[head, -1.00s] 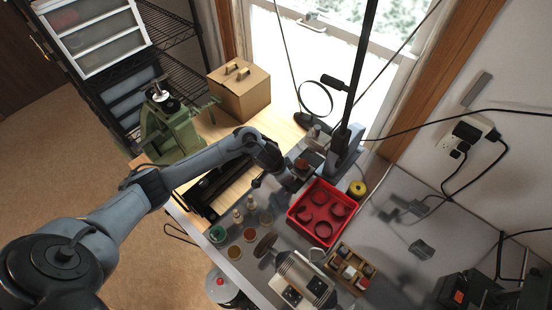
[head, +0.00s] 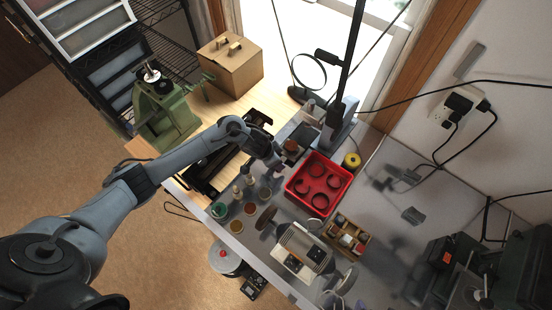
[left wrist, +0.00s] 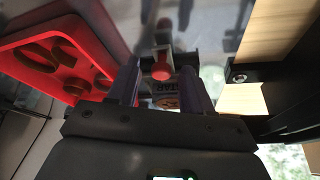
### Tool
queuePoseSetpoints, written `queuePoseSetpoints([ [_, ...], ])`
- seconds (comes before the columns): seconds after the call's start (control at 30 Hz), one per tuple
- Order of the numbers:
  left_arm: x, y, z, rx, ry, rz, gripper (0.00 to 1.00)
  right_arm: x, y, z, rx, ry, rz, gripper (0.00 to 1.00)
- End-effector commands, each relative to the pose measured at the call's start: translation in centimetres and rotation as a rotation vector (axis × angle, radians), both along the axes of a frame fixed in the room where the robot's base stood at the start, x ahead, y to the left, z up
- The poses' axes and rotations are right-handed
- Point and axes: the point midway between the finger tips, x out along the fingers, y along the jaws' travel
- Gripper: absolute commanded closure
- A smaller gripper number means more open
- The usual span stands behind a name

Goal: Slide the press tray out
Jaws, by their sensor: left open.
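The grey press (head: 341,122) stands at the far edge of the metal bench, with a tall dark post. A reddish-brown piece (head: 291,147) sits on a dark part at its foot; I cannot tell whether this is the tray. My left gripper (head: 272,170) points down close in front of it. In the left wrist view, its two fingers (left wrist: 163,90) are apart, with a red knob (left wrist: 162,70) showing between them beyond the tips. A dark labelled part (left wrist: 167,89) lies below the knob. Contact cannot be told. My right gripper is not in view.
A red tray with dark rings (head: 318,183) lies right of the gripper. Small jars (head: 237,226) stand nearer. A black frame (head: 225,165) lies left, with a green machine (head: 164,108) and a cardboard box (head: 230,65) behind.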

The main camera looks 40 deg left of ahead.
Motion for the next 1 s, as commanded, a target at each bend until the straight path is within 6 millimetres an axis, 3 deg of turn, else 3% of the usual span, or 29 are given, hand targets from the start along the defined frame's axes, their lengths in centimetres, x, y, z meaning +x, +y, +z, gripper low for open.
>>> queuePoseSetpoints([
  [0.23,-0.3,0.2,1.1,0.0,-0.001,0.001,0.5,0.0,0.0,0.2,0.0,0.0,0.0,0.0],
  [0.7,-2.9,1.5,8.0,0.001,-0.003,0.0,0.5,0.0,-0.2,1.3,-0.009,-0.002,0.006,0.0],
  [1.0,-3.7,1.8,9.9,0.0,0.0,0.0,0.5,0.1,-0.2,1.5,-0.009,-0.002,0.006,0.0],
])
